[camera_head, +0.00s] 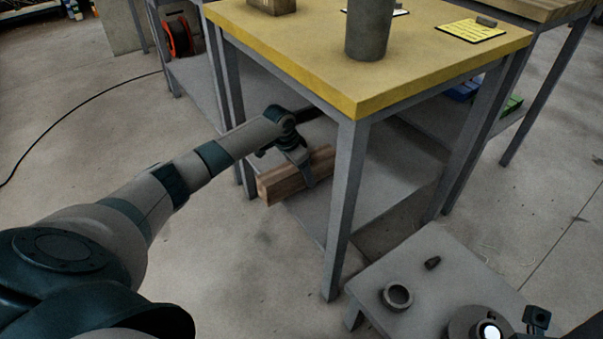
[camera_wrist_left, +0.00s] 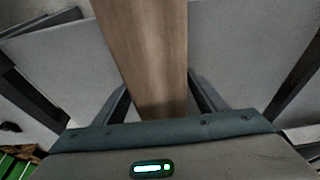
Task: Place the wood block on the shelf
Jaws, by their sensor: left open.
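The wood block (camera_head: 283,181) is a long brown bar at the lower grey shelf (camera_head: 385,185) beneath the yellow-topped table. Its near end shows at the shelf's left edge; whether its underside touches the shelf is hard to tell. My left gripper (camera_head: 305,172) reaches in from the left, under the tabletop, with its fingers at the block. In the left wrist view the block (camera_wrist_left: 147,50) runs between the two spread fingers (camera_wrist_left: 160,98), with gaps visible beside it. The left jaws are open around the block.
The yellow tabletop (camera_head: 300,40) overhangs the shelf, and a grey table leg (camera_head: 345,200) stands right of the block. A dark grey cylinder (camera_head: 370,28) stands on top. A low grey stool (camera_head: 425,275) with a ring (camera_head: 397,296) is at lower right. Floor at left is clear except for a cable.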

